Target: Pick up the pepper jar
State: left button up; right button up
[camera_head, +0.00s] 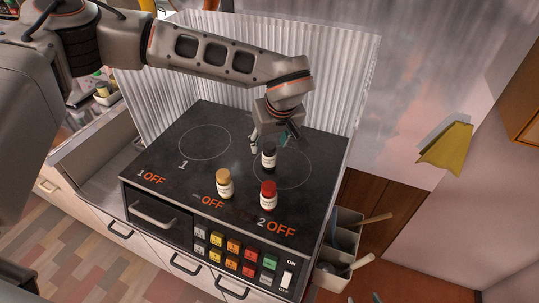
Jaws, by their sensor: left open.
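Three small white-labelled jars stand upright on the black stove top. The black-lidded jar (268,158) is the farthest back, by the right burner ring. The yellow-lidded jar (224,185) stands nearer the front and to the left, and the red-lidded jar (268,196) to the right. The labels are too small to read, so I cannot tell by text which is pepper. My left gripper (270,139) is open, pointing down at the black-lidded jar. Its fingers are close around or just behind the lid; contact is unclear. Small grey tips at the bottom edge may be my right gripper (363,298).
The stove top (185,168) has a free area at left. Its front panel has coloured buttons (233,246). A corrugated screen (345,80) stands behind. A holder with utensils (344,240) hangs at the right side. A yellow cloth (447,150) hangs on the right wall.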

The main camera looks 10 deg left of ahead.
aim_at(270, 146)
pick_arm(q)
jog(key=x, duration=0.2)
jog(key=shift+f, duration=0.4)
jog(key=shift+w+f, duration=0.2)
jog(key=shift+f, duration=0.15)
jog(key=shift+w+f, duration=0.1)
pick_arm(e)
jog(key=shift+w+r, duration=0.5)
jog(key=shift+w, duration=0.05)
pick_arm(q)
jog(key=c, duration=1.2)
jog(key=shift+c, duration=0.3)
pick_arm(e)
jog(key=shift+f, duration=0.15)
jog(key=shift+s, duration=0.1)
jog(key=shift+f, duration=0.1)
